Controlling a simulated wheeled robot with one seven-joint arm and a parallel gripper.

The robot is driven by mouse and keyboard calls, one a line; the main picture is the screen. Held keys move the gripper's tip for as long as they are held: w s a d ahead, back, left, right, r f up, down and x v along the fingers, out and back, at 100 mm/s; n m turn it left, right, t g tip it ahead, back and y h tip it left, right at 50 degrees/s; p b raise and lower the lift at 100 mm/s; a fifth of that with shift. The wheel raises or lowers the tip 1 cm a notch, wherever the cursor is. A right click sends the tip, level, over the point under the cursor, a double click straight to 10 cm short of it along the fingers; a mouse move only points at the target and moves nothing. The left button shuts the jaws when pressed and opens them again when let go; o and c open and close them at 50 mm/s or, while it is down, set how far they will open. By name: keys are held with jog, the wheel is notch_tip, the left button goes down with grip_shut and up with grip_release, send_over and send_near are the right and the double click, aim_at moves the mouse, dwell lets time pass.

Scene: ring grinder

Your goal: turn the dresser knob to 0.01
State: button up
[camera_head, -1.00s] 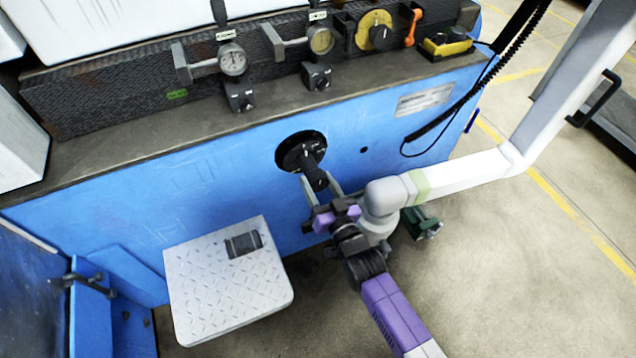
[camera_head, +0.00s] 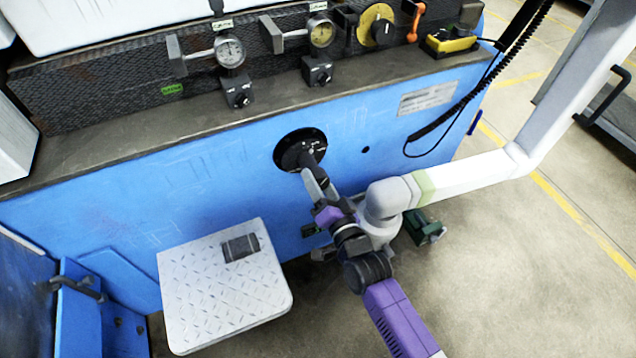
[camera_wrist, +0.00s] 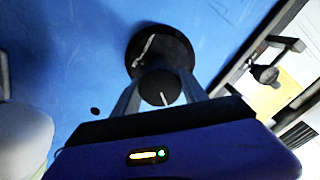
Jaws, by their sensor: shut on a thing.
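The dresser knob (camera_head: 318,170) is a black handle on a black round dial plate (camera_head: 291,153), set in the blue front panel. In the wrist view the knob (camera_wrist: 160,88) shows a round end with a white line, in front of the black plate (camera_wrist: 178,48). My gripper (camera_wrist: 160,92) is shut on the knob, with one grey finger on each side of it. In the head view my gripper (camera_head: 317,182) comes from the lower right and partly covers the knob. The dial's marks are too small to read.
A grey ledge (camera_head: 130,126) above the panel carries two gauges (camera_head: 229,52), small black knobs and a yellow dial (camera_head: 375,26). A white tread-plate step (camera_head: 215,295) stands out below left of my gripper. A black coiled cable (camera_head: 460,110) hangs at the right.

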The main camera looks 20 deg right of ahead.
dwell(0.4)
jog(key=o, duration=1.4)
jog(key=shift+c, duration=0.2)
jog(key=shift+s, duration=0.1)
jog(key=s, duration=0.7)
jog(key=shift+s+p, duration=0.3)
jog(key=shift+s, duration=0.05)
